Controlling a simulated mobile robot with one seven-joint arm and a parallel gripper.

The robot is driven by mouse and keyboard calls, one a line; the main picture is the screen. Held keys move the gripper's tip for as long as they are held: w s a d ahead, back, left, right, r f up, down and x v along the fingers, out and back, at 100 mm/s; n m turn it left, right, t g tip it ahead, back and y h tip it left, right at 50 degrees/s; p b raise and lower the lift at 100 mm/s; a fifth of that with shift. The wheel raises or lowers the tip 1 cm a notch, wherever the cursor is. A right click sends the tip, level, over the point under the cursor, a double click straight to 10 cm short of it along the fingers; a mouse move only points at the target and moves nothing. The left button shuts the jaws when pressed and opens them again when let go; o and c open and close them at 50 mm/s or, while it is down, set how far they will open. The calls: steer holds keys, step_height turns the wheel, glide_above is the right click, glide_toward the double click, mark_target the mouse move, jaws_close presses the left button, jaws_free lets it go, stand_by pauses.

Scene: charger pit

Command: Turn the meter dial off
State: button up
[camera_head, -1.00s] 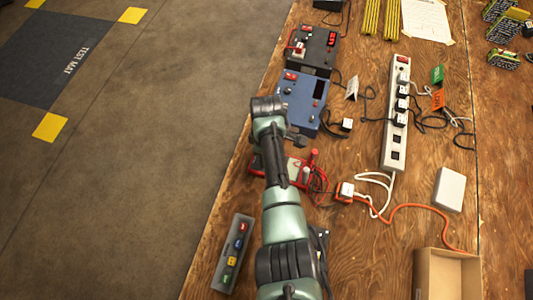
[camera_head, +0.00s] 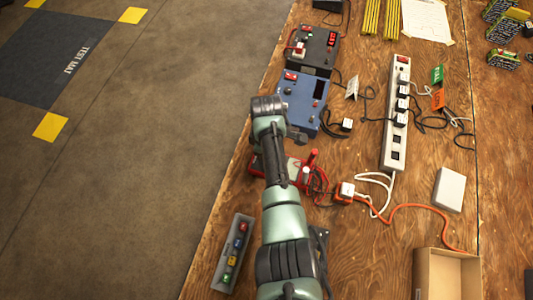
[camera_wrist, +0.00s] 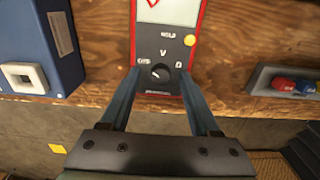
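The meter (camera_wrist: 164,45) is red with a dark face, a pale display and a yellow button. Its round dial (camera_wrist: 160,72) sits low on the face, with the labels OFF, V and an ohm sign around it. The dial's pointer is too small to read surely. My gripper (camera_wrist: 159,77) is open, with one finger on each side of the dial; contact cannot be told. In the head view the meter (camera_head: 297,171) lies on the bench, partly hidden behind my arm, and my fingertips cannot be made out.
A blue box (camera_head: 301,98) stands behind the meter, with a dark box (camera_head: 320,48) beyond it. A grey tray (camera_head: 232,253) of coloured pieces lies nearer. Red leads, an orange cord and a white power strip (camera_head: 395,120) are to the right. The bench edge is close on the left.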

step_height(320, 180, up, 13)
steer(key=shift+p, duration=0.4)
stand_by(0.6)
steer(key=w+a+r+m+t, duration=0.15)
steer(key=w+r+t, duration=0.25)
steer(key=r, duration=0.5)
steer(key=w+a+r+m+t+y, duration=0.15)
steer(key=w+r+t, duration=0.3)
steer(key=r, duration=0.45)
steer(key=w+a+r+m+t, duration=0.1)
steer(key=w+r+m+t, duration=0.25)
steer(key=r, duration=0.55)
steer(key=s+r+m+t, duration=0.3)
steer(key=r+t, duration=0.4)
steer(key=r, duration=1.1)
steer(key=s+d+r+m+t+h, duration=0.1)
steer(key=s+d+r+m+t, duration=0.2)
steer(key=s+r, duration=1.3)
steer(key=r+m+t, duration=0.2)
steer(key=t, duration=0.3)
steer(key=shift+s+d, duration=0.15)
steer(key=shift+s, duration=0.2)
steer(key=shift+h, duration=0.25)
